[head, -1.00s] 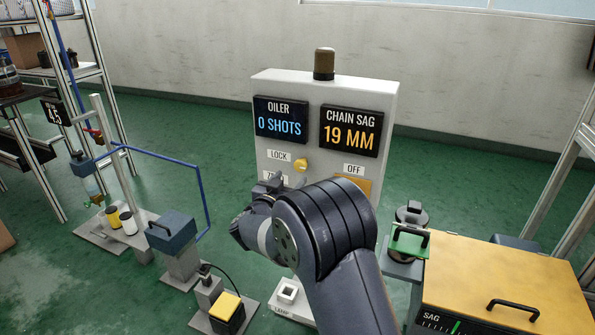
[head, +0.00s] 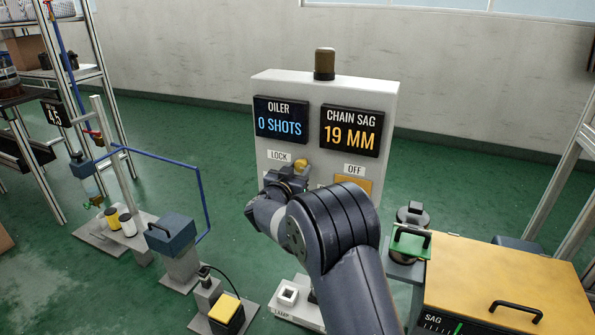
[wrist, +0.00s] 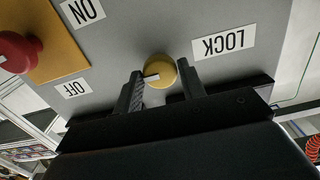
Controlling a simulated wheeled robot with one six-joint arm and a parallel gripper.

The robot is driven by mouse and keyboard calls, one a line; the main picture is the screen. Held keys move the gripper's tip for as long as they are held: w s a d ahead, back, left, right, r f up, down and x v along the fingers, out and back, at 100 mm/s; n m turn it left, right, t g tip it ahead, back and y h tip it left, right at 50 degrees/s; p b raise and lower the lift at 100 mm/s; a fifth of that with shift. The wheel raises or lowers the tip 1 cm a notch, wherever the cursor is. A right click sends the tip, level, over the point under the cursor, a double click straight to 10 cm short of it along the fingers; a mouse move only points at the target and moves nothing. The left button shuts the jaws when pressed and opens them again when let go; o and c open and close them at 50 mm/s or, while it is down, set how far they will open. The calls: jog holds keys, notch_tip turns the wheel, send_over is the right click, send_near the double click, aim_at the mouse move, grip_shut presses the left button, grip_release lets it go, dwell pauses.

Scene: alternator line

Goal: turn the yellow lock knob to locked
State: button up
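The yellow lock knob (head: 301,164) is on the front of the grey control panel, right of the LOCK label (head: 279,156). In the wrist view, which shows the labels upside down, the round knob (wrist: 161,71) carries a white mark on its left side, pointing away from the LOCK label (wrist: 223,43). My gripper (head: 295,174) is in front of the panel at the knob. In the wrist view its fingertips (wrist: 160,78) are open, one on each side of the knob's lower part. I cannot tell whether either finger touches it.
The panel (head: 390,105) shows "0 SHOTS" and "19 MM" on its displays. Near the knob, a yellow plate with a red button (wrist: 15,50) sits between ON and OFF labels. A yellow-topped box (head: 510,275) stands at right, and a blue-grey handled block (head: 172,232) at left.

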jog(key=c, duration=0.5)
jog(key=shift+c, duration=0.2)
jog(key=shift+m, duration=0.4)
jog(key=m, duration=0.3)
jog(key=shift+b, duration=0.3)
jog(key=m+b, duration=0.1)
jog(key=m, duration=0.3)
jog(key=shift+f+m+b, duration=0.1)
jog(key=shift+m+b, duration=0.2)
jog(key=m+b, duration=0.2)
jog(key=m, duration=0.3)
jog(key=shift+b, duration=0.4)
jog(key=m+b, duration=0.2)
jog(key=m, duration=0.2)
jog(key=shift+m, duration=0.4)
